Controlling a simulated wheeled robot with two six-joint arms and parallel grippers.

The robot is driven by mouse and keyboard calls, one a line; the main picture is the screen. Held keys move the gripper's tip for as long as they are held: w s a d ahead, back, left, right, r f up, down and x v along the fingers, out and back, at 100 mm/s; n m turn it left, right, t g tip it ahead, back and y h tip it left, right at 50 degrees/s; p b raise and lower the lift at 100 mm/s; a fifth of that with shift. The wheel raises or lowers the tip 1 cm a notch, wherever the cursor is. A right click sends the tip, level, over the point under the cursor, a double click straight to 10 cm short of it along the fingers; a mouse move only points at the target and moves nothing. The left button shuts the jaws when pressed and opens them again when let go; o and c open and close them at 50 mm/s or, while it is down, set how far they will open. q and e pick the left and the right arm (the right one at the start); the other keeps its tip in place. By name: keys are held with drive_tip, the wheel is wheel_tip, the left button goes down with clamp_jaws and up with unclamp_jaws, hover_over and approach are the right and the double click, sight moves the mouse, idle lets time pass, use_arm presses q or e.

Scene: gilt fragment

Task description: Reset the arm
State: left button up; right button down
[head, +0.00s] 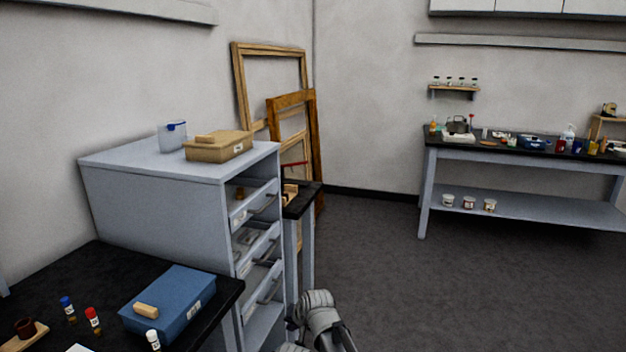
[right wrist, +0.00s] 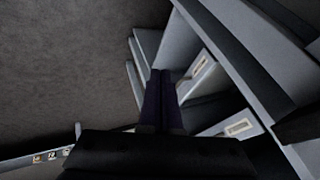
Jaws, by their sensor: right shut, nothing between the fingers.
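My right arm (head: 322,322) shows at the bottom centre of the head view, in front of the grey drawer cabinet (head: 150,185). In the right wrist view my right gripper (right wrist: 161,76) has its two dark fingers together with nothing between them. The fingers point toward the cabinet's drawer side, where pale label plates (right wrist: 238,128) show. Whether the gripper touches the cabinet I cannot tell. My left arm and gripper are not in view.
The cabinet has several drawers, some pulled out. A tan box (head: 218,148) and a clear container (head: 172,136) stand on top. A black-topped bench holds a blue box (head: 168,302) at lower left. Wooden frames (head: 295,100) lean behind. Open floor (head: 450,290) lies right.

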drive_tip(key=s+d+f+n+g+h, duration=0.1)
drive_tip(key=s+d+f+g+h, duration=0.15)
drive_tip(key=s+d, duration=0.8)
drive_tip(key=s+d+f+n+g+h, duration=0.1)
drive_tip(key=s+d+g, duration=0.2)
drive_tip(key=s+d, duration=0.8)
drive_tip(key=s+a+n+h, duration=0.2)
drive_tip(key=s+a+n, duration=0.2)
drive_tip(key=a, duration=0.5)
wheel_tip(320, 180, up, 18)
drive_tip(key=p, duration=1.7)
drive_tip(key=shift+s+a+f+g+p, duration=0.25)
drive_tip(key=shift+s+a+g+p, duration=0.1)
drive_tip(key=shift+p, duration=0.05)
drive_tip(key=shift+y, duration=0.25)
